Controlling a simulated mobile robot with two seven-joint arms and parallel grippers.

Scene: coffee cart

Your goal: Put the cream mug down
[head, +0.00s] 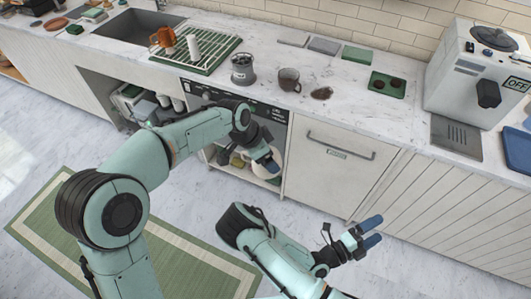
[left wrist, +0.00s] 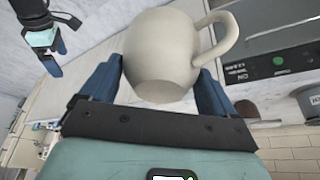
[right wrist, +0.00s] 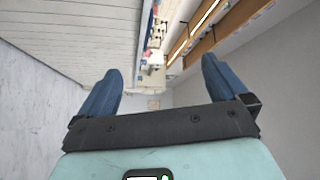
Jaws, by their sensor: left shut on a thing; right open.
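The cream mug (left wrist: 165,55) is between the fingers of my left gripper (left wrist: 160,72), which is shut on it. Its handle sticks out to the upper right in the left wrist view. In the head view my left gripper (head: 268,160) hangs in front of the counter, below the worktop edge, and largely hides the mug. My right gripper (head: 374,231) is open and empty over the floor, in front of the cabinet. Its spread fingers (right wrist: 161,75) also show in the right wrist view with nothing between them.
On the marble worktop (head: 345,110) stand a grey jar (head: 243,70), a brown glass mug (head: 289,80), a dark spill (head: 322,93) and a green tray (head: 387,85). A dish rack (head: 208,62) is left, a white machine (head: 470,75) right. Free worktop lies right of the spill.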

